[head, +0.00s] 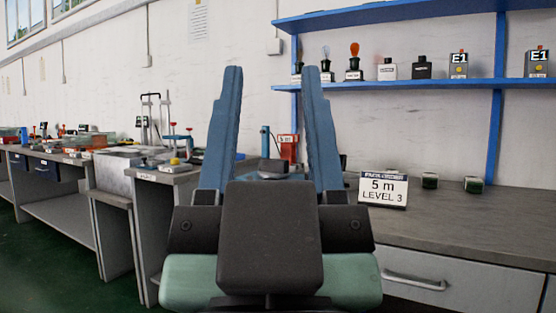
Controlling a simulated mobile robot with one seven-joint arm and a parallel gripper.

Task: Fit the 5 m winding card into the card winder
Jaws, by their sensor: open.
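My gripper (272,72) is open in the middle of the head view, its two blue fingers pointing up and apart with nothing held between them. A white card or sign (383,189) reading "5 m LEVEL 3" stands on the bench right of my gripper; its small top line is unreadable. Between the fingers, farther back, I see a red device (289,146) with a small white label, a blue upright post (265,142) and a dark block (273,166). My gripper hides their lower parts. I cannot tell which of these is the card winder.
The grey bench (455,217) has free room at right, with small dark-green blocks (474,185) near the wall. Blue shelves (420,84) above hold bottles, lamps and "E1" boxes. More cluttered benches (70,152) run left. Green floor (60,250) is clear at lower left.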

